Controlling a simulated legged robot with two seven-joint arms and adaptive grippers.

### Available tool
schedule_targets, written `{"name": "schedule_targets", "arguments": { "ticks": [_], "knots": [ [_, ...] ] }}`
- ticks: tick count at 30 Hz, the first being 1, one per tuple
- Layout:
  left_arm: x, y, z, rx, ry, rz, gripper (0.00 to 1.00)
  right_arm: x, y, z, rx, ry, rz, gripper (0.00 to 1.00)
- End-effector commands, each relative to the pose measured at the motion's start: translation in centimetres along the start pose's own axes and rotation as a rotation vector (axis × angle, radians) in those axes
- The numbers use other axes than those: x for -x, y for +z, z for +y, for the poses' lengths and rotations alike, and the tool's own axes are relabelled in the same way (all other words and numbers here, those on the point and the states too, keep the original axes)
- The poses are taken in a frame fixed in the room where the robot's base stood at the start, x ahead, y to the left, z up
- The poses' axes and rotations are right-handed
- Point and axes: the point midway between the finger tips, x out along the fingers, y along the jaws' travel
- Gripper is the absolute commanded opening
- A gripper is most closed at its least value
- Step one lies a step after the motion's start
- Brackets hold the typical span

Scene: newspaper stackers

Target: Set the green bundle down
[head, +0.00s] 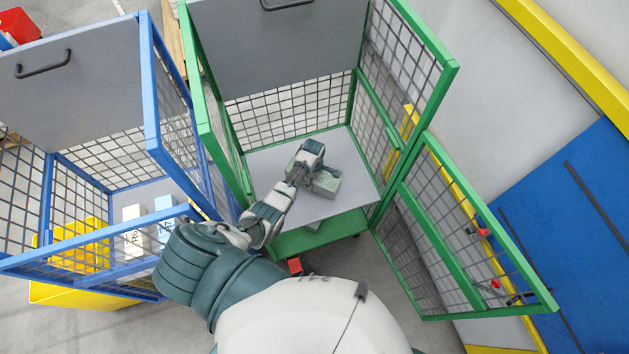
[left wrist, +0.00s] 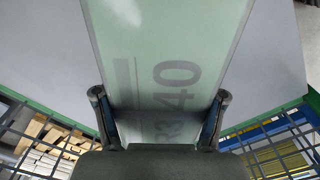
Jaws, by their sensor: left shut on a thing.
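The green bundle (head: 325,183) is a pale green block at the grey shelf (head: 270,165) of the green cage cart (head: 202,100). My left gripper (head: 312,178) reaches into the cart from the front and is shut on the bundle. In the left wrist view the bundle (left wrist: 165,60) fills the middle, with dark digits printed on it, and a finger stands at each side. I cannot tell whether the bundle touches the shelf. My right gripper is in neither view.
A blue cage cart (head: 150,90) stands at the left, with white and pale blue bundles (head: 133,212) inside. The green cart's mesh door (head: 450,225) hangs open at the right. Bare grey shelf lies around the bundle.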

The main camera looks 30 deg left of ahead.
Motion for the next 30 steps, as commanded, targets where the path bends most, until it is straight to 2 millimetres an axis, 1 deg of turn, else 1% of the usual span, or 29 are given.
{"name": "schedule_targets", "arguments": {
  "ticks": [1, 5, 17, 18, 20, 30],
  "knots": [
    [-0.7, 0.0, 0.1, 0.000, 0.002, 0.000, 0.01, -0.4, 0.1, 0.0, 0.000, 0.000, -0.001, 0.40],
    [-1.7, -0.1, 0.2, 0.001, 0.005, 0.000, 0.01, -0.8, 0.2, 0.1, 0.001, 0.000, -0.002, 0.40],
    [-2.0, 0.0, 0.2, 0.001, 0.005, 0.000, 0.01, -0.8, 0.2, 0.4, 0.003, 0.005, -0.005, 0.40],
    [-2.1, 0.0, 0.0, 0.001, 0.001, 0.000, 0.80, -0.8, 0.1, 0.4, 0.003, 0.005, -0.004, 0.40],
    [-2.1, 0.0, 0.0, 0.001, 0.001, 0.000, 0.95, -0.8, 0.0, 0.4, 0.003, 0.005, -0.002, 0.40],
    [-2.0, 0.0, 0.0, 0.001, 0.001, 0.000, 0.95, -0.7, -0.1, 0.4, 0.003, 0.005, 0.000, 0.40]
  ]
}}
